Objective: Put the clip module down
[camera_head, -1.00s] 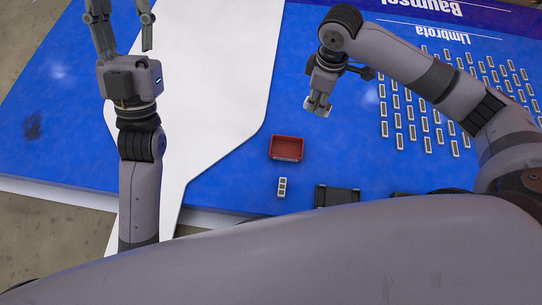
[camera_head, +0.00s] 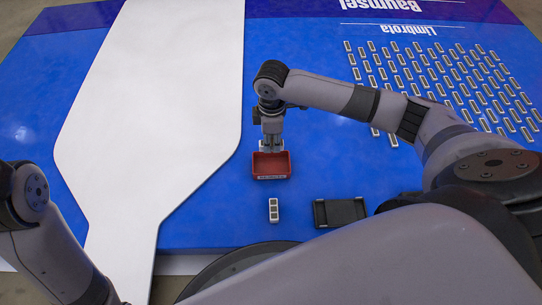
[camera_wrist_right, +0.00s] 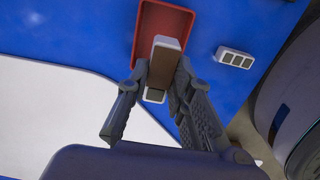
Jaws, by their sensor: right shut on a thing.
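My right gripper (camera_head: 271,148) points down at the far edge of a small red tray (camera_head: 271,165). In the right wrist view, its two fingers (camera_wrist_right: 162,88) are shut on the clip module (camera_wrist_right: 162,65), a small block with a brown face and pale edges. The module overlaps the near end of the red tray (camera_wrist_right: 150,20) in that view. I cannot tell whether it touches the tray. My left arm shows at the lower left of the head view, but its gripper is out of frame.
A white block with three grey windows (camera_head: 273,210) lies in front of the tray, beside a black holder (camera_head: 339,212). Rows of small light modules (camera_head: 440,85) cover the right of the blue panel (camera_head: 310,165). A large white shape (camera_head: 150,110) lies to the left.

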